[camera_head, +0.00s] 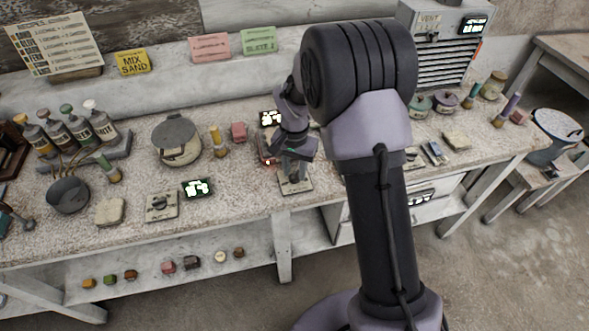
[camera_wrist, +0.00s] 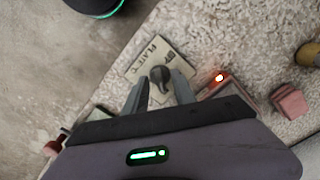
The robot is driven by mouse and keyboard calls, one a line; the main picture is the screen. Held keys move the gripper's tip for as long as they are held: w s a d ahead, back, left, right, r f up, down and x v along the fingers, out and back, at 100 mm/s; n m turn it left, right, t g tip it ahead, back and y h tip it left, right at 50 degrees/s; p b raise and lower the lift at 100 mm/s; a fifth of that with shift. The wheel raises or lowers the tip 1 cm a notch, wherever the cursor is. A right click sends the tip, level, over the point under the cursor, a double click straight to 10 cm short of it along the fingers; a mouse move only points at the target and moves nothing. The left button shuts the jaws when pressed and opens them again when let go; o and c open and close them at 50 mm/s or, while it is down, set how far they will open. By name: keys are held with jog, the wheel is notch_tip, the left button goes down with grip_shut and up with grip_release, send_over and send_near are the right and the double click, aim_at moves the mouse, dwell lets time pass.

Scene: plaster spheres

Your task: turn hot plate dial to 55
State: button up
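A pale square panel (camera_wrist: 140,66) with lettering that reads like "PLATE" carries a dark round dial (camera_wrist: 160,77) with a pointer-like grip. In the head view the panel (camera_head: 296,186) lies near the bench's front edge, and my gripper hides most of its dial. My gripper (camera_wrist: 160,88) points down over it, its fingers apart on either side of the dial. I cannot tell whether they touch it. A box with a lit orange-red lamp (camera_wrist: 219,77) sits just right of the fingers. A lit display (camera_head: 270,118) stands behind my gripper; its digits are too small to read.
Another dial panel (camera_head: 161,206) and a lit display (camera_head: 196,187) lie to the left on the bench (camera_head: 240,195). A reddish block (camera_head: 239,131) and a yellow-topped bottle (camera_head: 217,140) stand close by. A lidded pot (camera_head: 176,139) is further left. My arm hides part of the bench.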

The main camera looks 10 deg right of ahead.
aim_at(294, 174)
notch_tip(294, 174, up, 17)
jog(key=p, duration=0.6)
jog(key=shift+r, duration=0.2)
jog(key=s+a+r+n+t+b, duration=0.1)
jog(key=s+r+t+b, duration=0.1)
jog(key=s+r, duration=0.65)
jog(key=s+a+t+y+b, duration=0.1)
jog(key=s+t, duration=0.1)
jog(key=s, duration=0.6)
jog(key=s+a+n+t+y+b, duration=0.1)
jog(key=s, duration=0.8)
jog(key=shift+s+a+n+t+b, duration=0.3)
jog(key=shift+a+t+b, duration=0.05)
jog(key=shift+t+b, duration=0.05)
jog(key=shift+f, duration=0.1)
dwell(3.4)
